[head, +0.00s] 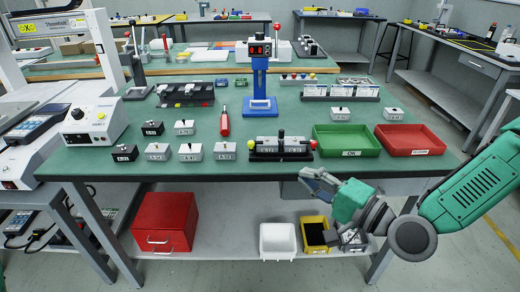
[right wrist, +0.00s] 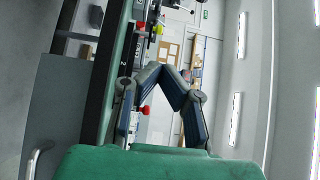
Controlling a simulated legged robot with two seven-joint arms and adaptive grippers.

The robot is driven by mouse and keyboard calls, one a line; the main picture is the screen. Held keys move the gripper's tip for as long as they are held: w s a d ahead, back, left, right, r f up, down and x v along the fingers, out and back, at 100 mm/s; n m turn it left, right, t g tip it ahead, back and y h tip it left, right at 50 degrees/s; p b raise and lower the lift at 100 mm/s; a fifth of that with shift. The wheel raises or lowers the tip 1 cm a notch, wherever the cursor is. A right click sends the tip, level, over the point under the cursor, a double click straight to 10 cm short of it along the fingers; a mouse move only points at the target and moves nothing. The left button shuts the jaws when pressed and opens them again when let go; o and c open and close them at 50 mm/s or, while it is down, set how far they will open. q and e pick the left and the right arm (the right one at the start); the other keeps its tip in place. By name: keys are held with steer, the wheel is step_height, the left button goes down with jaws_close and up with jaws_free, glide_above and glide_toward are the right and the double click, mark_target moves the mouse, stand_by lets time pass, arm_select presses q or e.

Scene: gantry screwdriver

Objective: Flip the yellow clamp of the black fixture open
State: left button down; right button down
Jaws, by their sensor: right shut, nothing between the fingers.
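The black fixture (head: 282,157) stands at the front edge of the green table and holds a grey box. I cannot tell clearly how the clamp arms lie. My right gripper (head: 307,176) is shut and empty, in front of the table edge just below the fixture's right end, apart from it. In the right wrist view, a red knob (right wrist: 143,110) shows between my fingers (right wrist: 163,78). My left gripper is out of view.
A green tray (head: 346,154) and a red tray (head: 435,152) lie right of the fixture. Several grey boxes (head: 190,152) and a red screwdriver (head: 225,124) lie to the left. A blue stand (head: 260,103) rises behind. Bins (head: 277,252) sit on the lower shelf.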

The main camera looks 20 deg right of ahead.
mark_target(253, 146)
steer(key=shift+w, duration=0.1)
